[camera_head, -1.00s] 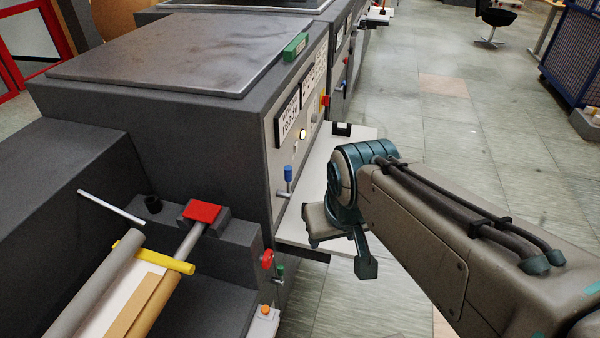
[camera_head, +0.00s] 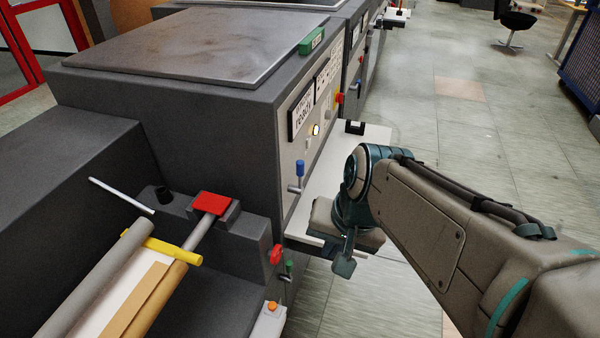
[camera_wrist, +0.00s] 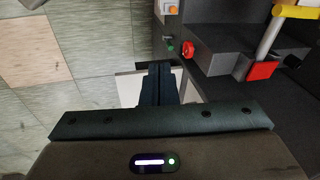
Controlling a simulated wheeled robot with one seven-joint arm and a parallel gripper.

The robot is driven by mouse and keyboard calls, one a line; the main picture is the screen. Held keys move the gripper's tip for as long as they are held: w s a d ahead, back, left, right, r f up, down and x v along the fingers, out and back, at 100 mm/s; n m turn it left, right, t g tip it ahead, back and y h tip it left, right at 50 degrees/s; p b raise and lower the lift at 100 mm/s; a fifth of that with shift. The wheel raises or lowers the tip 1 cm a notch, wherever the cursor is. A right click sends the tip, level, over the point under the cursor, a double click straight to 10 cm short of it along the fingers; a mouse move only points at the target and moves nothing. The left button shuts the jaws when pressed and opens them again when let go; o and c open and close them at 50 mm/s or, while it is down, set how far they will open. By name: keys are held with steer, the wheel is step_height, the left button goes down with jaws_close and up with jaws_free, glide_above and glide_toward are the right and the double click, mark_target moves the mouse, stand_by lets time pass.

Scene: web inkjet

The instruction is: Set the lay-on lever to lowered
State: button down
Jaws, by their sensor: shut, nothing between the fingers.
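No label marks the lay-on lever, so I cannot tell which lever it is. A blue-handled lever (camera_head: 300,169) stands upright on a short grey rod on the machine's front panel. Lower down, a green-handled lever (camera_head: 289,267) sits beside a red knob (camera_head: 276,254) on the roll unit's side. The wrist view also shows the green handle (camera_wrist: 168,44) and the red knob (camera_wrist: 187,50), beyond my fingertips. My gripper (camera_wrist: 158,82) is shut and empty, apart from both. In the head view my arm's end is right of these controls; my fingertips are mostly hidden.
A white shelf (camera_head: 362,151) juts from the machine beside my arm. The roll unit has a red block (camera_head: 211,203), a yellow bar (camera_head: 174,252) and an orange button on a pale box (camera_head: 271,308). Open tiled floor (camera_head: 440,130) lies to the right.

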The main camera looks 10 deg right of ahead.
steer(key=w+a+f+m+t+y+b, duration=0.1)
steer(key=w+a+f+m+y+b, duration=0.3)
steer(key=m, duration=0.6)
steer(key=w+a+f+m+t+y+b, duration=0.15)
steer(key=f+m+y+b, duration=0.3)
steer(key=m, duration=0.55)
steer(key=w+d+f+m+t+h+b, duration=0.1)
steer(key=w+d+m+t+b, duration=0.8)
steer(key=m, duration=1.4)
steer(key=shift+w+d+f+t, duration=0.7)
steer(key=shift+w+d+t, duration=0.05)
steer(key=shift+w+d, duration=0.45)
steer(key=p+x, duration=0.2)
steer(key=p, duration=0.3)
steer(key=p+x, duration=0.3)
steer(key=p, duration=0.3)
steer(key=shift+r, duration=0.2)
